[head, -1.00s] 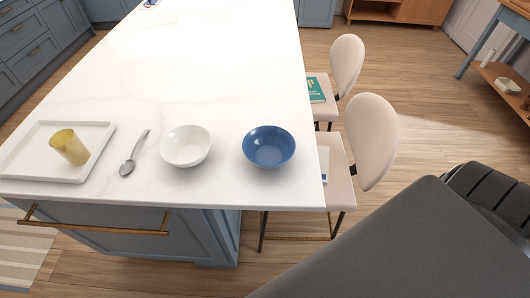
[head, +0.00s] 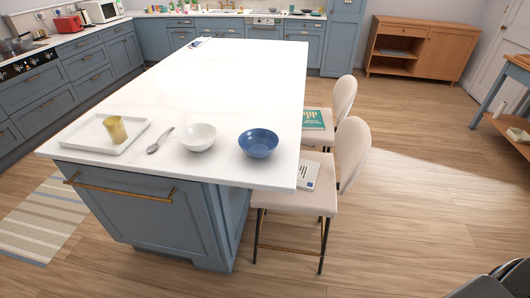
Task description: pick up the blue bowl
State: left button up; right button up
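The blue bowl (head: 258,144) stands upright on the white island top (head: 225,90), near its front right corner. It looks empty, and nothing touches it. A white bowl (head: 199,137) stands just to its left with a small gap. Neither of my grippers shows in the head view. Only a dark piece of my own body shows in the bottom right corner.
The floor (head: 410,210) to the right is clear.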

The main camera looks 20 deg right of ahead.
aim_at(257, 144)
jog(key=z, duration=2.4)
jog(key=i, duration=3.2)
jog(key=u, duration=3.55)
